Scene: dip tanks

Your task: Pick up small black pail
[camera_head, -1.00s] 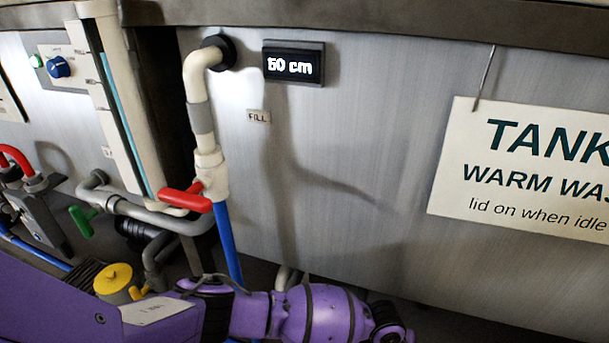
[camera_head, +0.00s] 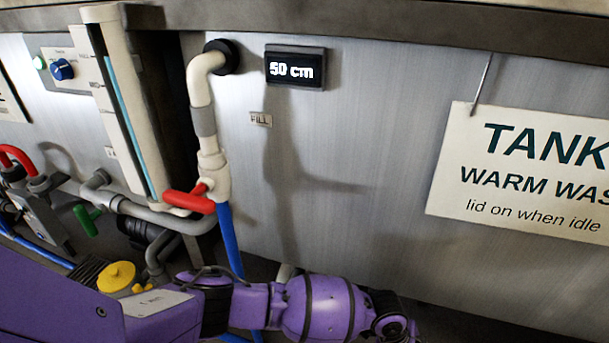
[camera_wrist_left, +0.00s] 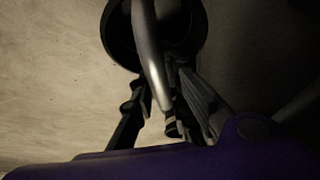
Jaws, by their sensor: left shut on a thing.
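The small black pail (camera_wrist_left: 118,40) shows in the left wrist view at the top, as a dark round shape cut off by the frame edge. A grey curved bar (camera_wrist_left: 148,50), which looks like its handle, runs down across the pail to between my fingers. My left gripper (camera_wrist_left: 165,112) is shut on this handle. The exact contact is dark and partly hidden. In the head view my purple left arm crosses the bottom, and its gripper and the pail are not visible there. My right gripper is in neither view.
A steel tank wall (camera_head: 370,120) stands behind my arm, with a hanging sign (camera_head: 520,175) and a display (camera_head: 295,68). A fill pipe (camera_head: 205,110) with a red valve handle (camera_head: 188,201) is close above my arm. A yellow-capped container (camera_head: 117,277) is at lower left.

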